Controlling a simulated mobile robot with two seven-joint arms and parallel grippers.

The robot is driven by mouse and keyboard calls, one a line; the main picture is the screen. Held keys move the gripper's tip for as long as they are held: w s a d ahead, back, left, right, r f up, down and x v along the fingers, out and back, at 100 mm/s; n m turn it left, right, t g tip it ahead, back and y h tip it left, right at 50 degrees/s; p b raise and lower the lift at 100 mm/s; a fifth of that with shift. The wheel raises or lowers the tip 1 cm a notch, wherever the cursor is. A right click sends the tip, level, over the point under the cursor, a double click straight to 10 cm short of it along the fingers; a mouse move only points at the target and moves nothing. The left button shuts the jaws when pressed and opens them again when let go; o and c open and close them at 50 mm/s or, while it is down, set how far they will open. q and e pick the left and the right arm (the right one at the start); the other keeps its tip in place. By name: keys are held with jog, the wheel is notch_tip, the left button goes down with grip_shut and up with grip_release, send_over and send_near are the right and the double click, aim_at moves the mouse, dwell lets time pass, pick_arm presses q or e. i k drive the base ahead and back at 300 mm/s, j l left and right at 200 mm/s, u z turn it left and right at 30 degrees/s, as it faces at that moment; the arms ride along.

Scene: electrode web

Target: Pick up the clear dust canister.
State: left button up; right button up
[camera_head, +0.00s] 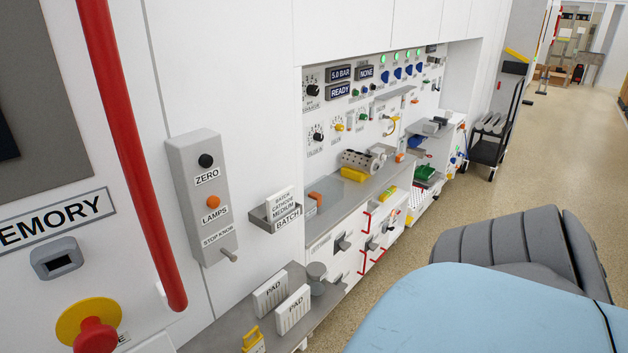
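I cannot make out a clear dust canister for certain in the head view. A small grey round-topped container (317,277) stands on the low grey shelf (222,338) beside two white blocks marked PAD; I cannot tell whether it is clear. Neither my left nor my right gripper shows in the view.
A red vertical bar (130,150) and a grey switch box (200,195) with a protruding knob stand out from the white wall at left. A BATCH card holder (275,212) juts out above the shelf. A dark cart (490,140) stands farther back. The floor (540,150) behind is open.

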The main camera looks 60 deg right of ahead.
aim_at(317, 272)
jog(key=l, duration=0.8)
jog(key=k+l, duration=0.1)
jog(key=l, duration=0.7)
jog(key=k+l+u, duration=0.1)
jog(key=l, duration=0.7)
